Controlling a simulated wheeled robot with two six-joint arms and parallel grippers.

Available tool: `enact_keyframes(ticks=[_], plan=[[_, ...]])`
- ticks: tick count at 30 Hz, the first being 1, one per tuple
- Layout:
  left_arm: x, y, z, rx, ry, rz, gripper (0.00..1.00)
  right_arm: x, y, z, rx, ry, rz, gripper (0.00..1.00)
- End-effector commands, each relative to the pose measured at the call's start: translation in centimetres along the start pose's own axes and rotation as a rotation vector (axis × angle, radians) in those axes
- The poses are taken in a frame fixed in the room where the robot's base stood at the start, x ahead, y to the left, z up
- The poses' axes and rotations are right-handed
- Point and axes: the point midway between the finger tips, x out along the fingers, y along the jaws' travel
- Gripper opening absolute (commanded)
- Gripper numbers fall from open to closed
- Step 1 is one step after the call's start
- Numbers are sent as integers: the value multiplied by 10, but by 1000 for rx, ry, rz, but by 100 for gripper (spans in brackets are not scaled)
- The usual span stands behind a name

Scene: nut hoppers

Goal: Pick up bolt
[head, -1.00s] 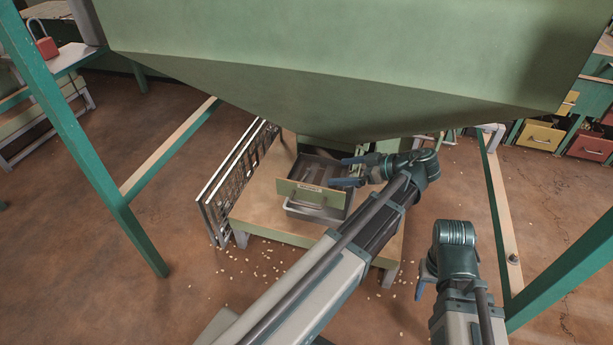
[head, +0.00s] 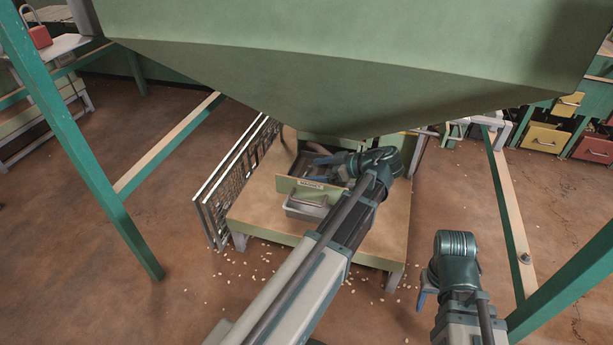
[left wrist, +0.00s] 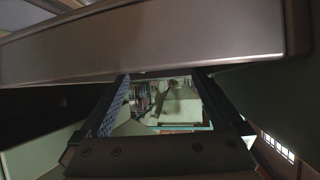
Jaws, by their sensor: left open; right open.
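No bolt can be made out in either view. An open drawer with a green labelled front (head: 300,186) stands on the wooden platform under the hopper. My left gripper (head: 322,158) is open, with its fingers over or inside the drawer behind that front; its arm partly hides the drawer. In the left wrist view its two fingers (left wrist: 160,105) are spread, with a dark grey panel across the top and nothing clear between them. My right gripper (head: 423,290) is at the lower right, away from the drawer, with only part of its blue fingers showing.
The large green hopper (head: 340,70) hangs low over the drawer. Teal frame legs (head: 90,160) stand on both sides. Small pale bits lie on the floor.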

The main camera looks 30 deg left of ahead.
Motion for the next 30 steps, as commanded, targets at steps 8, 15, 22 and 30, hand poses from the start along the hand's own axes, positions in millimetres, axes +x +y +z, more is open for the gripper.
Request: enact_keyframes(ticks=[8,15,22,30], plan=[[22,0,0,0,0,2,100,10,-1,-1,0,1,0,50],[21,0,0,0,0,2,75,10,-1,-1,0,1,0,50],[21,0,0,0,0,2,33,10,-1,-1,0,1,0,50],[21,0,0,0,0,2,17,10,-1,-1,0,0,0,50]])
